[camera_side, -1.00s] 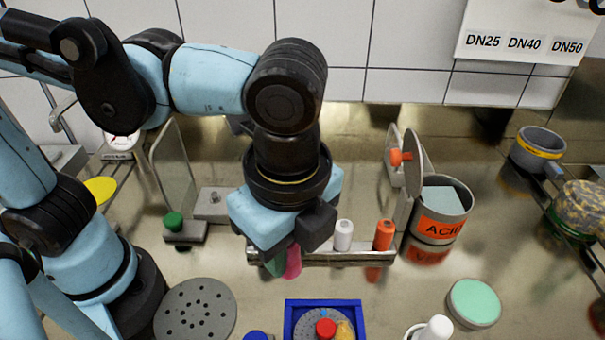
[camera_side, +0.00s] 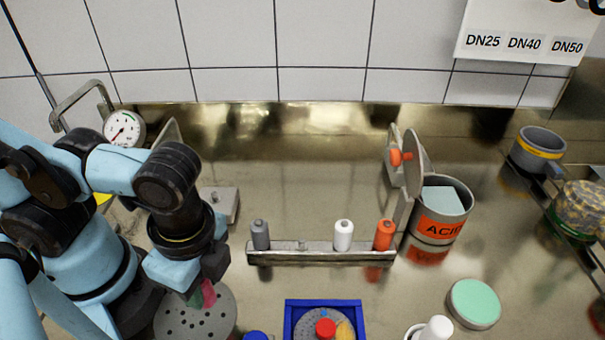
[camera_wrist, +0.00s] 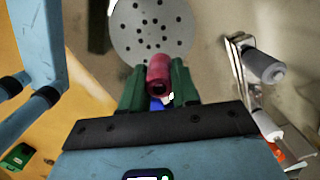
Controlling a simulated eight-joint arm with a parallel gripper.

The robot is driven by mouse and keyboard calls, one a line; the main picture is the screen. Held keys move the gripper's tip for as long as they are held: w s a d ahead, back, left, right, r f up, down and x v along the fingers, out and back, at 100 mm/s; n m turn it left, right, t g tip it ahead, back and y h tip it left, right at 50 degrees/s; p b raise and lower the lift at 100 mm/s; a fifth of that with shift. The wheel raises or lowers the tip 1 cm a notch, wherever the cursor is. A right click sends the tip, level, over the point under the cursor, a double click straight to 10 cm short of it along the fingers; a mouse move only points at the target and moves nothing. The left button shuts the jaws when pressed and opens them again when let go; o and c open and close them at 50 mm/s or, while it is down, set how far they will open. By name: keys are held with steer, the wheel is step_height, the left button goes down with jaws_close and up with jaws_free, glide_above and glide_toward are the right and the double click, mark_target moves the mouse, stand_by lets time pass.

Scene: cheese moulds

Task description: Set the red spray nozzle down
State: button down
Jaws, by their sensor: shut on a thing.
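My gripper (camera_side: 200,297) is shut on the red spray nozzle (camera_side: 209,292). In the wrist view the nozzle (camera_wrist: 159,72) is a small red-pink cylinder with a dark hole, between the green fingers of my gripper (camera_wrist: 158,92). The side view shows it in front of the grey perforated disc (camera_side: 222,321); the disc also shows ahead of the fingers in the wrist view (camera_wrist: 150,30). I cannot tell how far it is above the disc. The metal nozzle rail (camera_side: 320,258) carries a grey nozzle (camera_side: 260,235), a white one (camera_side: 343,235), an orange one (camera_side: 383,235) and a bare peg (camera_side: 301,246).
A blue tray (camera_side: 290,318) with a red-topped piece (camera_side: 325,328) stands at the front. The acid bin (camera_side: 440,228) is right of the rail, with a green-topped disc (camera_side: 474,303) in front. A pressure gauge (camera_side: 123,128) is at the back left.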

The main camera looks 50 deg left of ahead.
mark_target(206, 282)
steer(key=shift+f, duration=2.4)
steer(key=shift+f, duration=0.15)
steer(key=c, duration=0.8)
jaws_free()
steer(key=shift+c, duration=0.2)
steer(key=shift+w+d+r, duration=0.1)
steer(key=shift+d+r, duration=0.05)
steer(key=shift+r, duration=1.85)
steer(key=shift+w+d+r, duration=0.1)
steer(key=shift+d+r, duration=0.1)
steer(key=shift+r, duration=1.85)
steer(key=shift+w+d+r, duration=0.1)
steer(key=shift+d+r, duration=0.05)
steer(key=shift+r, duration=1.85)
steer(key=w+a+n+t+h, duration=0.1)
steer(key=w+a+n+t, duration=0.6)
steer(key=w+a+n, duration=0.5)
steer(key=shift+w+a+f+n+t, duration=0.15)
steer(key=shift+w+a+n+t, duration=0.2)
steer(key=shift+w+a, duration=1.75)
